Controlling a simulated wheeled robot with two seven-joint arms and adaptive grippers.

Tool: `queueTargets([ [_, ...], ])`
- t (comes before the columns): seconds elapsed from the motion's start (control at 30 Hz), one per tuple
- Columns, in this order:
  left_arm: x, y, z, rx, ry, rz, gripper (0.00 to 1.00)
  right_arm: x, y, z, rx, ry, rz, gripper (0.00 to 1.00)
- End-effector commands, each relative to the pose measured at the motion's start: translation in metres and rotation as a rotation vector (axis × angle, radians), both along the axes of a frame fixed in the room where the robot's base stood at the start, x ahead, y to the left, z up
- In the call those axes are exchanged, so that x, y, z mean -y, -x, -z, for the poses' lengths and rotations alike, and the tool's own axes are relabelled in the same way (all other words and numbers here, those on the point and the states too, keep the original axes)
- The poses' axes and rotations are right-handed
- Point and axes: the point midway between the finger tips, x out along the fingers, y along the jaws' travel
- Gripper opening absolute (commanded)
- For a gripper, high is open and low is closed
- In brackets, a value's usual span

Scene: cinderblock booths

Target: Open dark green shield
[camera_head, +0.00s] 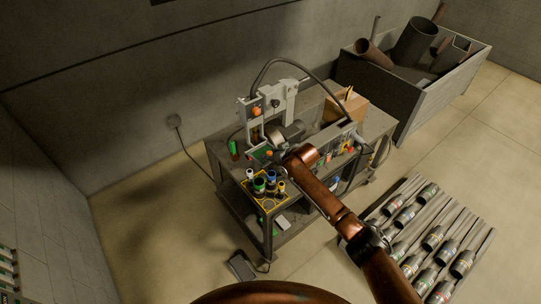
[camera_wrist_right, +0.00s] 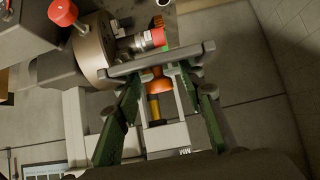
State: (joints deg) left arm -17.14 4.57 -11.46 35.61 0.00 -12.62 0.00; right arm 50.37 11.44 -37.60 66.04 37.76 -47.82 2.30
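My right gripper (camera_head: 284,156) is at the machine (camera_head: 285,100) on the workbench, in front of its grey column. In the right wrist view its two dark green fingers (camera_wrist_right: 162,75) stand apart. A grey bar (camera_wrist_right: 155,61) crosses at their tips; I cannot tell whether they touch it. A small dark green panel (camera_head: 260,156) shows just left of the gripper in the head view. It looks like the shield, but the gripper partly hides it and I cannot tell how it is tilted. My left gripper is not in view.
A yellow-edged tray (camera_head: 247,187) with several small containers sits at the bench's front left corner. A cardboard box (camera_head: 346,104) is at the back right. A grey bin (camera_head: 440,97) of scrap pipes stands behind. A pallet of metal cylinders (camera_head: 355,251) lies at right.

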Motion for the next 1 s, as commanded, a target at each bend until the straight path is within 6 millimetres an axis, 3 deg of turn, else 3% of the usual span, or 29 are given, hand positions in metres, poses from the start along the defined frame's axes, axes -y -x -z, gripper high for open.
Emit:
queueTargets([
  [1.0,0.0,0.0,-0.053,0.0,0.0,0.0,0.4,-0.003,-0.003,-0.071,0.0,-0.001,0.001,0.36],
])
